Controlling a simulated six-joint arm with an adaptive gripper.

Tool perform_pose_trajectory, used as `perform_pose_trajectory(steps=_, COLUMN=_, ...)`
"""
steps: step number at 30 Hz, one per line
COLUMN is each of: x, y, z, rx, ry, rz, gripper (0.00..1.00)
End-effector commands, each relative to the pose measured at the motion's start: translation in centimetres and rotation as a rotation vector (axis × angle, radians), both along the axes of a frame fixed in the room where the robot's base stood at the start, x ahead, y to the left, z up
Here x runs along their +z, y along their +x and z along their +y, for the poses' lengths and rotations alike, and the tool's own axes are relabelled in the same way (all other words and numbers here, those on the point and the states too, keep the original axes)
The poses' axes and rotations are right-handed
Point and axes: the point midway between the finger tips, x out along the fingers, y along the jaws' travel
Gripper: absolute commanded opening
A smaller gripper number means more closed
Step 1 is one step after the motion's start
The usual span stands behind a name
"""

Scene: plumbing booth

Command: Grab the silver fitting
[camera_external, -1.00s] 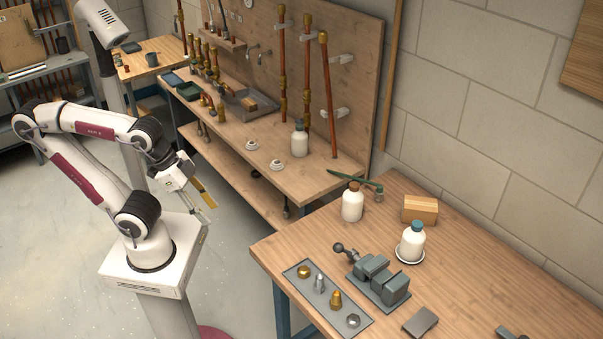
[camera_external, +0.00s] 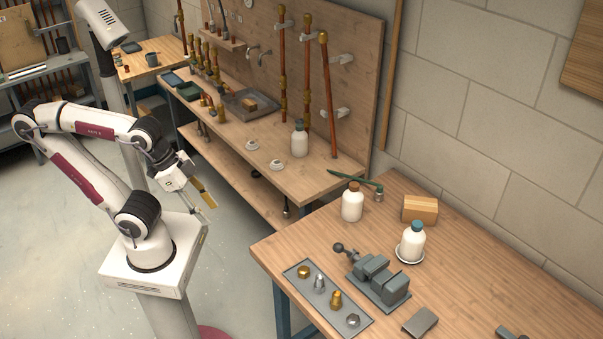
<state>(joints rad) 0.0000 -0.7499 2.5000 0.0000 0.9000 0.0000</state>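A silver fitting (camera_external: 319,282), tapered and upright, stands on a grey mat (camera_external: 362,331) near the front left corner of the right-hand table. A low silver nut-like fitting (camera_external: 352,320) lies at the near end of the same mat. A low brass fitting (camera_external: 304,271) and a taller brass fitting (camera_external: 336,298) share the mat with them. My gripper (camera_external: 211,199) is far to the left of the mat, in the air over the floor, pointing down to the right. Its fingers look apart with nothing between them, though they are small in this view.
A grey vise (camera_external: 380,283) stands just right of the mat. White bottles (camera_external: 352,204) (camera_external: 411,243), a wooden block (camera_external: 420,210) and a grey plate (camera_external: 420,321) are also on the table (camera_external: 480,265). The workbench (camera_external: 232,150) with upright pipes stands behind my gripper.

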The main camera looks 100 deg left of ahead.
Motion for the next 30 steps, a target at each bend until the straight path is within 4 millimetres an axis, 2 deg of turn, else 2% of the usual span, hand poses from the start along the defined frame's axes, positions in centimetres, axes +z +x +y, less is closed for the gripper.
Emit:
perform_pose_trajectory(steps=4, x=0.0, y=0.0, z=0.0, rx=0.0, ry=0.0, rz=0.0, gripper=0.4)
perform_pose_trajectory(steps=5, x=0.0, y=0.0, z=0.0, rx=0.0, ry=0.0, rz=0.0, gripper=0.37)
perform_pose_trajectory(steps=17, x=0.0, y=0.5, z=-0.3, rx=-0.003, ry=-0.008, rz=-0.005, gripper=0.37)
perform_pose_trajectory(steps=23, x=-0.1, y=2.9, z=-1.7, rx=-0.013, ry=-0.051, rz=-0.036, gripper=0.37)
perform_pose_trajectory(steps=30, x=-0.3, y=8.0, z=-4.8, rx=-0.015, ry=-0.143, rz=-0.102, gripper=0.37)
